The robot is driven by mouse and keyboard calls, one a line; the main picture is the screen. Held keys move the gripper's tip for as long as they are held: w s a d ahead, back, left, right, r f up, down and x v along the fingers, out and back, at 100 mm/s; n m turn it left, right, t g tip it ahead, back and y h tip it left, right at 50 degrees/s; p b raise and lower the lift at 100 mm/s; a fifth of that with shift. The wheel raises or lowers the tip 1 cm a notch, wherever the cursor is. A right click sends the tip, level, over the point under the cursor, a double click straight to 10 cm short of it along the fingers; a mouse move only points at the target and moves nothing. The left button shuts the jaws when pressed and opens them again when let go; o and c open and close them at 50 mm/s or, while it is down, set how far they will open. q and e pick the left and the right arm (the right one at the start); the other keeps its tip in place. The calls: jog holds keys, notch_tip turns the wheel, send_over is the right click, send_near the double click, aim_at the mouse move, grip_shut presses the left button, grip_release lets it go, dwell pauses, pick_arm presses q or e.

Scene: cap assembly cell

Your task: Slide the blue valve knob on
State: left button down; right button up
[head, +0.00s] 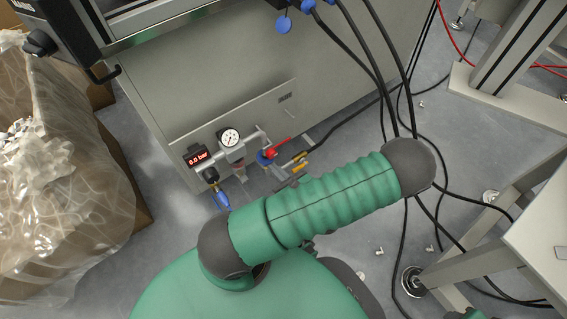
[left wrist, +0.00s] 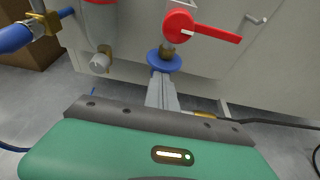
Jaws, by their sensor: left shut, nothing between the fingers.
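The blue valve knob (left wrist: 164,60) is a round disc on a brass stem below the red lever valve (left wrist: 179,24) in the left wrist view. In the head view the blue knob (head: 264,158) shows small, beside the red lever (head: 277,148). My left gripper (left wrist: 162,76) is shut and empty, with its grey fingertips at the knob's near lower edge. I cannot tell whether they touch it. In the head view my left gripper (head: 277,172) shows only partly, just below the knob, beyond my green arm. My right gripper is not in view.
A pressure gauge (head: 230,138) and a red display (head: 198,157) reading 0.0 bar sit left of the valve on the grey cabinet (head: 270,70). Yellow fittings (head: 299,161) lie close on the right. Black cables (head: 385,90) hang further right. A box with plastic wrap (head: 60,190) stands left.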

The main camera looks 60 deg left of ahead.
pick_arm(q)
jog(key=shift+r, duration=0.25)
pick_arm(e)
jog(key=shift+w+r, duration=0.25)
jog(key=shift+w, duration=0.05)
pick_arm(q)
jog(key=p+v, duration=0.4)
jog(key=v, duration=0.3)
jog(key=shift+d+p, duration=0.25)
jog(key=shift+p, duration=0.1)
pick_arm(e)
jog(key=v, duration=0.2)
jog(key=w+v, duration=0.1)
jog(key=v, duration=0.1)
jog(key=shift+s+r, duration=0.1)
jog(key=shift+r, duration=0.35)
